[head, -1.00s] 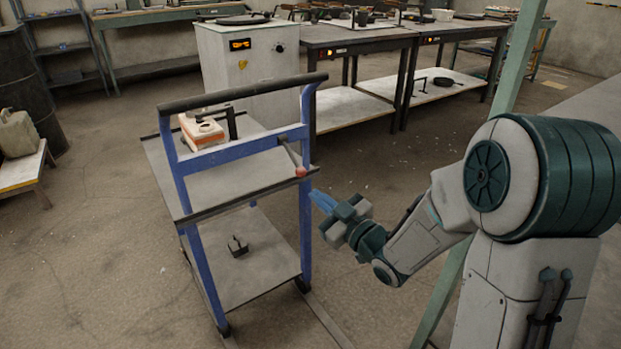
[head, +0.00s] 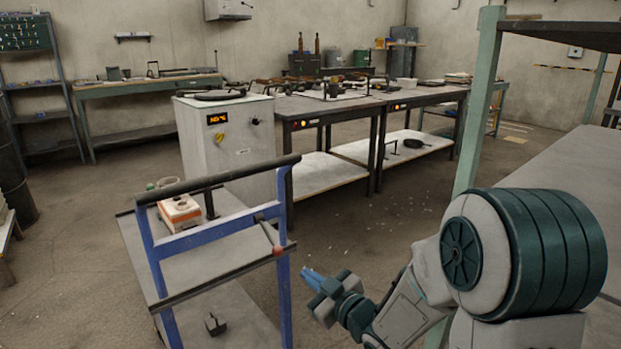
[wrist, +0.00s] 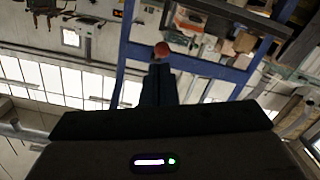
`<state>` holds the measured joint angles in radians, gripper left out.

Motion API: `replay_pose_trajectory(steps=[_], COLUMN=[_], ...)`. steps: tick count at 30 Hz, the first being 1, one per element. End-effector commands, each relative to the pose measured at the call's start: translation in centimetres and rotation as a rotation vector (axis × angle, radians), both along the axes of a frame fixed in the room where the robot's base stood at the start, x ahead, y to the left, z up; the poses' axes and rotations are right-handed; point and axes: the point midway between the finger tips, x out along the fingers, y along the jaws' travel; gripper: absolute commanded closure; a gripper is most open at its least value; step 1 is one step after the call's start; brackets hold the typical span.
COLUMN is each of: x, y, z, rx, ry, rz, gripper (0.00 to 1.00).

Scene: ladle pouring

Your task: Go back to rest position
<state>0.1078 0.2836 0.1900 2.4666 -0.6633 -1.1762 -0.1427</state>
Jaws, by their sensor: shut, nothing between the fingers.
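My gripper (head: 313,279) is at the right of the blue cart (head: 284,300) in the head view, with blue fingertips pointing toward the cart's near post. The fingers are together and hold nothing. The wrist view shows the closed fingers (wrist: 158,85) from behind, with a red ball-shaped knob (wrist: 162,50) just beyond their tips. In the head view this red knob (head: 277,251) sits on the cart's frame, up and left of the fingertips. I cannot tell from the wrist view how far apart they are.
An orange and white block (head: 179,213) rests on the cart's top. A white cabinet (head: 222,150) and dark work tables (head: 330,110) stand behind. A green post (head: 478,100) and a grey surface (head: 560,160) are at the right. Open floor (head: 400,215) lies between.

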Motion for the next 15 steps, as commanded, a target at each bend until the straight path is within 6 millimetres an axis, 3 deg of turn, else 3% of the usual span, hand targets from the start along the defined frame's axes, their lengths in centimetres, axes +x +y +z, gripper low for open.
replay_pose_trajectory(steps=[1,8,15], x=[0.2,0.2,-2.6], y=[-0.8,-5.5,-10.6], z=[3.0,8.4,14.5], rx=[-0.039,-0.184,-0.253], ry=[0.029,0.233,0.475], rz=[-0.042,-0.261,-0.486], gripper=[1.00,1.00,1.00])
